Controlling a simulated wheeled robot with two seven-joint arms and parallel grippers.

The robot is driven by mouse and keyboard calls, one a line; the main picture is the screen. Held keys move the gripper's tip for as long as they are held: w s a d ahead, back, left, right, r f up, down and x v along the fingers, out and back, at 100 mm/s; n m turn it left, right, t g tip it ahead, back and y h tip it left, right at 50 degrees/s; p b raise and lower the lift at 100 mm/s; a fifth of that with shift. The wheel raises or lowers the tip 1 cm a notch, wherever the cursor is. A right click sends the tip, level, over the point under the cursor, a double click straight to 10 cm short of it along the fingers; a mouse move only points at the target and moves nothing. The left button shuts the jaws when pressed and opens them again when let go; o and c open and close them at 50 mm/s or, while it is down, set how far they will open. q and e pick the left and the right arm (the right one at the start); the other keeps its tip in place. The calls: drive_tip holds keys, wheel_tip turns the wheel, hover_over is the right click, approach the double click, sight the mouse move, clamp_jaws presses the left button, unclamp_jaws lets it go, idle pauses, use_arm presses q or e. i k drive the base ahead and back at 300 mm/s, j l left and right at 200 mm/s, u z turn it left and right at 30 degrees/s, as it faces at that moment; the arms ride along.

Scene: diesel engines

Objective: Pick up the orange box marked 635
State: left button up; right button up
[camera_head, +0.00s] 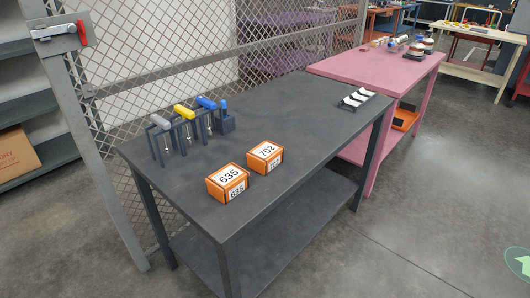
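The orange box marked 635 (227,183) sits on the dark grey table (190,196), close to its near edge. It has white labels with black numbers on its top and front. A similar orange box marked 702 (265,157) stands just behind it to the right, with a small gap between them. Neither of my grippers shows in the head view.
A rack with grey, yellow and blue-handled tools (185,125) stands on the table's back left. A small dark rack with white pieces (356,99) lies at the right end. A mesh fence (160,45) runs behind. A pink table (380,66) adjoins. Floor in front is clear.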

sight(226, 183)
drive_tip(key=i+j+z, duration=0.2)
drive_tip(key=j+z, duration=0.15)
drive_tip(key=j, duration=1)
drive_tip(key=j+z, duration=0.35)
drive_tip(key=j, duration=1)
drive_tip(key=k+j+z, duration=0.1)
drive_tip(key=j+z, duration=0.25)
drive_tip(key=j, duration=1.05)
